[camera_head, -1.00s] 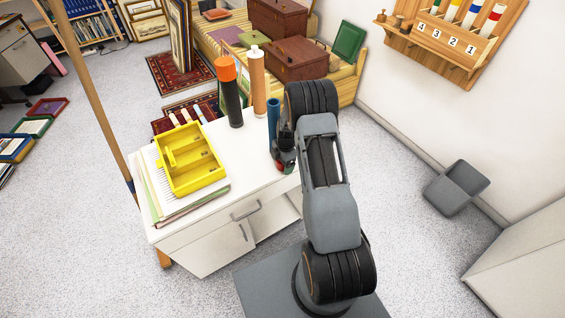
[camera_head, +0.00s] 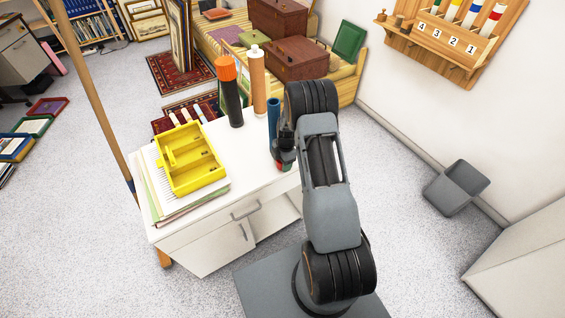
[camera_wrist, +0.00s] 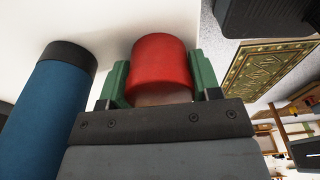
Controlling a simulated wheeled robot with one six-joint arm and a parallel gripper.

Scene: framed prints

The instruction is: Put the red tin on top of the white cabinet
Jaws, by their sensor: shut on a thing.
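The red tin (camera_wrist: 160,62) is between the two green fingers of my gripper (camera_wrist: 160,82) in the wrist view, and the fingers are shut on it. In the head view a small part of the red tin (camera_head: 282,167) shows below my dark gripper (camera_head: 285,152), at the right edge of the white cabinet's top. My arm hides much of that spot. The white cabinet (camera_head: 257,172) stands in front of my base, and its top fills the upper left of the wrist view (camera_wrist: 95,20). I cannot tell whether the tin touches the top.
A blue cylinder (camera_head: 273,118) stands close left of my gripper; it also shows in the wrist view (camera_wrist: 45,105). A black bottle with an orange cap (camera_head: 230,92) and a tan bottle (camera_head: 258,82) stand behind. A yellow tray (camera_head: 190,160) lies on papers at the left.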

